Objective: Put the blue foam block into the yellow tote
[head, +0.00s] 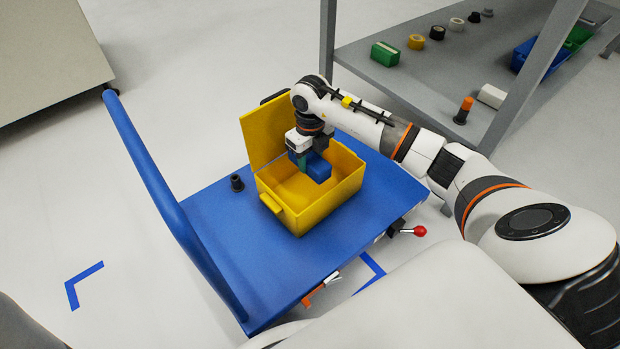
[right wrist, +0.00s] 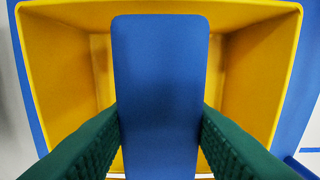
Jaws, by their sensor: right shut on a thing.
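The yellow tote (head: 313,207) stands on a blue cart with its lid up at the back left. The blue foam block (head: 318,168) is held over the tote's opening, at about rim level. My right gripper (head: 304,160) is shut on the block. In the right wrist view the block (right wrist: 157,85) sits between the green finger pads, with the tote's walls (right wrist: 62,75) around it below. How far the block's lower end is from the tote floor cannot be told. My left gripper is not in view.
The blue cart deck (head: 250,255) has a raised handle bar (head: 150,170) on the left. A small black part (head: 237,183) stands left of the tote. A grey shelf (head: 400,75) behind holds tape rolls, boxes and bins. A red-knobbed lever (head: 419,231) is at the cart's right edge.

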